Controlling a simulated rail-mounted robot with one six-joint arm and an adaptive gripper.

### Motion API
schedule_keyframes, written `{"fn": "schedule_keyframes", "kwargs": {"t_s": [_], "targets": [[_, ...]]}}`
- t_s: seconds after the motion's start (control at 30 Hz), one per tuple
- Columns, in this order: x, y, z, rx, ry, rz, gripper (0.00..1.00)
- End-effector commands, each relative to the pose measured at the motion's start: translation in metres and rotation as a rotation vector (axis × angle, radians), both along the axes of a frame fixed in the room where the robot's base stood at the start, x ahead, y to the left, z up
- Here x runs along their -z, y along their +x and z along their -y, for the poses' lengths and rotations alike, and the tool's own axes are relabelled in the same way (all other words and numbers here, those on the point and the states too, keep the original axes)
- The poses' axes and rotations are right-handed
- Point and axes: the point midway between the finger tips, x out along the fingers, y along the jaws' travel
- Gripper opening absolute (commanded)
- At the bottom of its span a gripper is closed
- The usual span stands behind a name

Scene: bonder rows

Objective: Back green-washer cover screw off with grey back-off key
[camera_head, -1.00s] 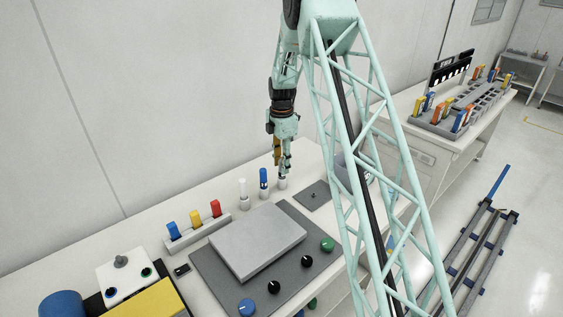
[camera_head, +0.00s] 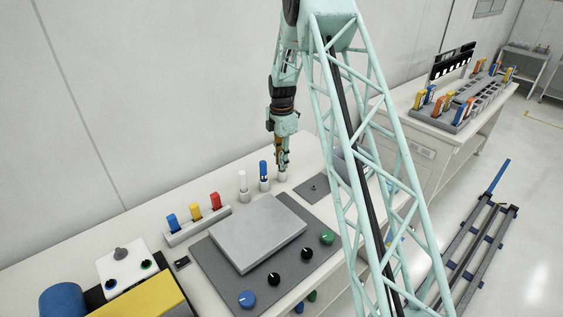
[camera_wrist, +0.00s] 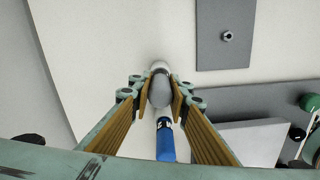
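A grey key handle (camera_wrist: 160,92) stands upright in a white round holder (camera_wrist: 160,66), which also shows in the head view (camera_head: 283,177). My gripper (camera_wrist: 161,88) points down over it, with one brown-padded finger on each side of the handle. Little or no gap shows, and I cannot tell whether the fingers press on it. In the head view my gripper (camera_head: 283,166) hides most of this key. A dark grey plate with a small round screw-like post (camera_wrist: 227,36) lies nearby; the post also shows in the head view (camera_head: 313,187). I cannot make out a green washer.
A blue key (camera_wrist: 165,140) stands in a holder close beside my gripper; a white one (camera_head: 242,182) stands further left. A rack (camera_head: 198,227) holds blue, yellow and red pieces. A grey slab (camera_head: 258,233) and several knobs, including a green one (camera_head: 327,236), are in front.

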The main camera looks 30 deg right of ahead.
Motion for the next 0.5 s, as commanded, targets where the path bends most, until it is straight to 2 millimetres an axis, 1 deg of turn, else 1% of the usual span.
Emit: {"fn": "schedule_keyframes", "kwargs": {"t_s": [0.03,0.1,0.27,0.5], "targets": [[0.0000,0.0000,0.0000,0.000,0.000,0.000,0.08],[-0.0001,0.0000,0.0000,0.000,0.000,0.000,0.02],[-0.0012,0.0002,0.0001,0.000,0.000,0.001,0.01],[-0.0094,0.0005,0.0002,0.000,0.000,0.001,0.01]]}}
